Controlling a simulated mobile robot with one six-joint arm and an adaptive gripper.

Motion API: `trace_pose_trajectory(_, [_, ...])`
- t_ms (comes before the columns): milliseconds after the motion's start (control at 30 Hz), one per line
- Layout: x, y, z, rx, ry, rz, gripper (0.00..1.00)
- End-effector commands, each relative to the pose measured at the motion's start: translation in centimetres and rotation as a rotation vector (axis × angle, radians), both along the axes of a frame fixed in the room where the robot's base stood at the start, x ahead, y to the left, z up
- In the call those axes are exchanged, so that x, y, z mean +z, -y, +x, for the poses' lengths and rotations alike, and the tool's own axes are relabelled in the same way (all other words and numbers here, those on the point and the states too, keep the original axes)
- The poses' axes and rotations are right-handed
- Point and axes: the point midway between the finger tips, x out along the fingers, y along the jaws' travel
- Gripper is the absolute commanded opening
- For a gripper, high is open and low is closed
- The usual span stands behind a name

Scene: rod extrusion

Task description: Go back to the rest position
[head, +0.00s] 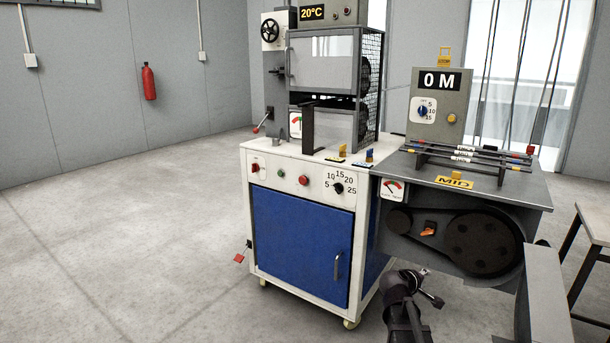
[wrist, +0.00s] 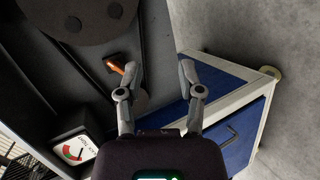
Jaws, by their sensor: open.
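My gripper (head: 432,287) is at the lower right of the head view, in front of the machine and below its dark belt drive. In the wrist view my gripper (wrist: 158,67) is open, with two separated fingers and nothing between them. An orange switch (head: 428,231) sits on the dark side panel above my gripper in the head view. The switch also shows in the wrist view (wrist: 115,66), just beside the left fingertip. I cannot tell from the wrist view alone whether they touch; in the head view they look apart.
The white cabinet with a blue door (head: 302,246) stands left of my gripper. A grey side table (head: 515,192) juts out above it, with a control box (head: 439,105) and rods. A dark stool (head: 592,235) stands at the right. Open floor (head: 130,240) lies to the left.

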Motion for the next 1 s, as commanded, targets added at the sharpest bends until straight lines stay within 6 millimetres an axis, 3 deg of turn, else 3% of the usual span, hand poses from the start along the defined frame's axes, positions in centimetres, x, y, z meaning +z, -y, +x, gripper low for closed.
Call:
trace_pose_trajectory(33, [0.1,-0.7,-1.5,-0.035,-0.006,0.070,0.49])
trace_pose_trajectory(267, [-2.3,-4.6,-7.2,-0.211,-0.070,0.406,0.49])
trace_pose_trajectory(500, [-3.7,-10.2,-13.4,-0.377,-0.196,0.722,0.49])
trace_pose_trajectory(700, [-3.8,-13.9,-17.0,-0.462,-0.297,0.889,0.49])
trace_pose_trajectory(1000, [-3.1,-17.8,-20.9,-0.542,-0.422,1.043,0.49])
